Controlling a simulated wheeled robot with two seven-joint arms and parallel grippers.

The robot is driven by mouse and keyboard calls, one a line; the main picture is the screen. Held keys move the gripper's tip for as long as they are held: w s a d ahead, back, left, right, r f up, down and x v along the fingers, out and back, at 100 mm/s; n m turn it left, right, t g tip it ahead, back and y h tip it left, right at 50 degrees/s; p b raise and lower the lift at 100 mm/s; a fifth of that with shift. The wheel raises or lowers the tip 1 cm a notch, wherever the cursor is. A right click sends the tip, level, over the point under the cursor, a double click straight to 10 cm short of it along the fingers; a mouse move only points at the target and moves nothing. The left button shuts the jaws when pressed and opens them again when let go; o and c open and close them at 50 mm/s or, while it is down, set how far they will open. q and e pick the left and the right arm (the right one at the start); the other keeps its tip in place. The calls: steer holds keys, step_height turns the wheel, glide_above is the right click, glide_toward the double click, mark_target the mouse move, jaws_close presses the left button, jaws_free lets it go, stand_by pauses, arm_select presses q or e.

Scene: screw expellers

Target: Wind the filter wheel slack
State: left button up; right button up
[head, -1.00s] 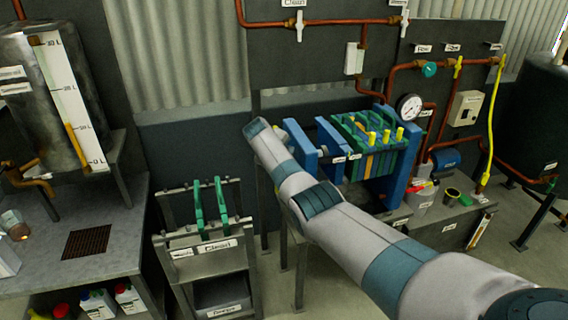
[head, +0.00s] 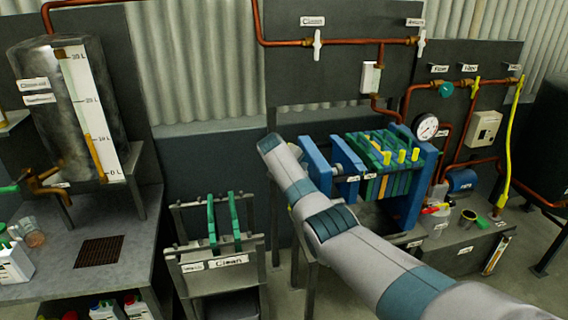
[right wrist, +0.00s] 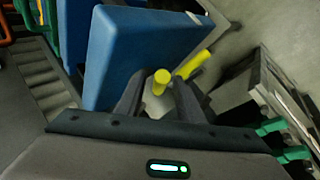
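The filter press stands right of centre in the head view, with blue end plates (head: 316,163) and a stack of green and yellow plates (head: 378,160). Its wheel is mostly hidden behind my right arm there. In the right wrist view, two yellow bars show beside a blue press plate (right wrist: 135,55): a peg (right wrist: 161,82) and a longer bar (right wrist: 195,66), apparently parts of the wheel. My right gripper (right wrist: 158,88) has its fingers apart, with the yellow peg between their tips and visible space beside it. Its fingers are hidden in the head view. My left gripper is out of view.
A rack labelled "Clean" (head: 230,262) holding green plates stands left of the press. A steel tank (head: 50,110) stands over a bench (head: 130,215) at the left.

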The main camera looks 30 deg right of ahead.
steer(key=b+v, duration=0.3)
steer(key=v, duration=1.3)
steer(key=shift+a+b, duration=0.2)
steer(key=shift+b, duration=0.15)
